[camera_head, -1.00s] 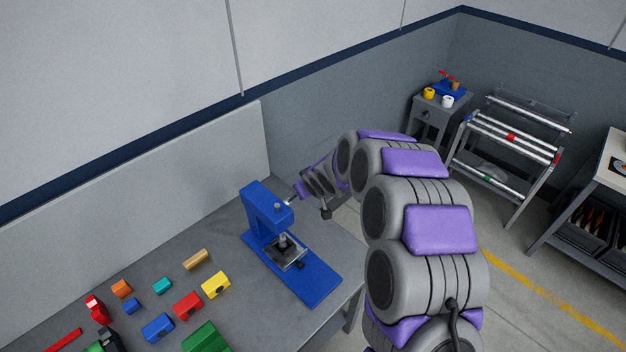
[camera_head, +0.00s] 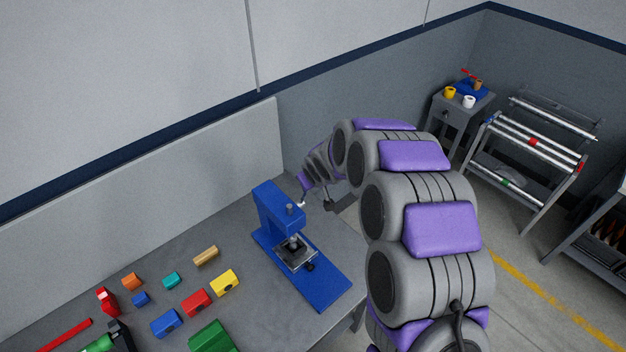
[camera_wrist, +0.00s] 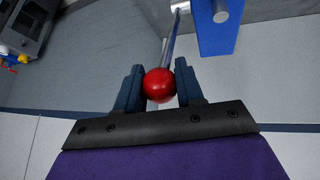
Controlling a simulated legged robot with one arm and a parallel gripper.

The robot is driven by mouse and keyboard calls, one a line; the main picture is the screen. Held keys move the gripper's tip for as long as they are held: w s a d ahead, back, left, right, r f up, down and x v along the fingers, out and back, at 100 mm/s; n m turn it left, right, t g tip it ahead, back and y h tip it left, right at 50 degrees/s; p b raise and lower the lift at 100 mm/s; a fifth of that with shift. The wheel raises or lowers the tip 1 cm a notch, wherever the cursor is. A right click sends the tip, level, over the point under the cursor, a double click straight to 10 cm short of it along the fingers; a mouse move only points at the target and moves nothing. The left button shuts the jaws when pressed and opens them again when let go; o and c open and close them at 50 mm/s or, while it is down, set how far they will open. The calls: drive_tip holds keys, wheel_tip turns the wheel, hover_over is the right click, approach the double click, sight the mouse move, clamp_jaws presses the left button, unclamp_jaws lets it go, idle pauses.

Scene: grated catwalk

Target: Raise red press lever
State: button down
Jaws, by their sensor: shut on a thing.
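The blue press (camera_head: 280,222) stands on the grey workbench, upright, with its dark plate at the front of its column. In the wrist view, the press lever is a metal rod (camera_wrist: 171,45) ending in a red ball knob (camera_wrist: 159,85). The rod runs up to the blue press body (camera_wrist: 216,28). My gripper (camera_wrist: 159,88) is shut on the red knob, one dark finger on each side. In the head view, my gripper (camera_head: 305,203) is at the right of the press top, and the knob is hidden there.
Several coloured blocks, among them a yellow block (camera_head: 224,283) and a green block (camera_head: 212,337), lie on the workbench (camera_head: 180,258) left of the press. A light panel (camera_head: 150,215) rises behind the bench. A small table (camera_head: 455,112) and a rack (camera_head: 520,155) stand far right.

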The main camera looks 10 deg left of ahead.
drive_tip(key=c, duration=0.7)
unclamp_jaws()
drive_tip(key=shift+a, duration=0.2)
drive_tip(key=shift+c, duration=0.2)
drive_tip(key=shift+d, duration=0.1)
drive_tip(key=shift+s+d+r, duration=0.1)
drive_tip(key=shift+s+r, duration=0.05)
drive_tip(key=shift+r, duration=0.1)
drive_tip(key=b+v, duration=0.3)
drive_tip(key=v, duration=1.3)
drive_tip(key=shift+r, duration=0.2)
drive_tip(key=shift+s, duration=0.1)
